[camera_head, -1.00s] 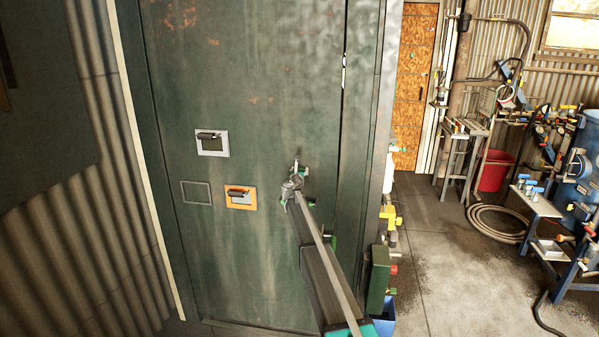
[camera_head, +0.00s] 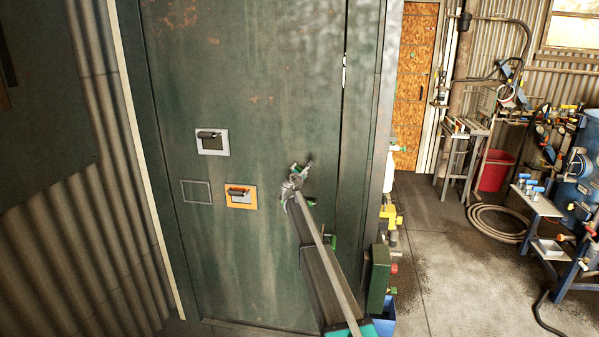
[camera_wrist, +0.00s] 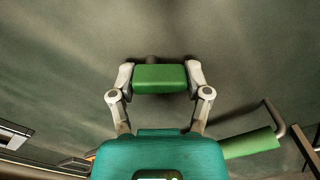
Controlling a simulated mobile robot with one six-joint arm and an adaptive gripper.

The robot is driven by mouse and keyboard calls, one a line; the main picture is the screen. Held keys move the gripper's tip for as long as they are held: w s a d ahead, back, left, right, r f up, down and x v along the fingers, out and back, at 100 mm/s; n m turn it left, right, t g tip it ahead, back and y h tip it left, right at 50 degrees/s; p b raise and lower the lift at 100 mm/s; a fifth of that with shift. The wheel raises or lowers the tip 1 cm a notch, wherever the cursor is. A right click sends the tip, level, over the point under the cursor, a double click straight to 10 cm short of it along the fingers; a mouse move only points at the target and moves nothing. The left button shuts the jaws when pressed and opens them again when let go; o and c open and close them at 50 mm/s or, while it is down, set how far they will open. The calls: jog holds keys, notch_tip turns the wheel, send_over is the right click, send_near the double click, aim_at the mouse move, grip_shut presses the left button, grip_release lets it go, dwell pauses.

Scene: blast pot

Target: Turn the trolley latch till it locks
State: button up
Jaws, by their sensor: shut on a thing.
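A green latch handle (camera_wrist: 160,78) is between the two fingers of my gripper (camera_wrist: 159,82) in the wrist view. My gripper is shut on it, close against the dark green panel (camera_head: 260,60). In the head view my gripper (camera_head: 295,179) is at the right part of that panel, and it and my arm hide most of the held handle. A grey metal piece shows just above my gripper and leans up to the right. Whether the latch is locked cannot be told.
A second green-gripped handle (camera_wrist: 250,143) lies right of my gripper in the wrist view. A grey-framed handle plate (camera_head: 212,142) and an orange one (camera_head: 241,196) are on the panel to the left.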

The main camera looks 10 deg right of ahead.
jog(key=m, duration=0.5)
jog(key=shift+a+f+m, duration=0.1)
jog(key=shift+a+m, duration=0.1)
jog(key=shift+m, duration=0.2)
jog(key=m, duration=0.5)
jog(key=shift+w+a, duration=0.1)
jog(key=shift+a, duration=0.05)
jog(key=o, duration=1.2)
jog(key=shift+c, duration=0.2)
jog(key=v, duration=1.2)
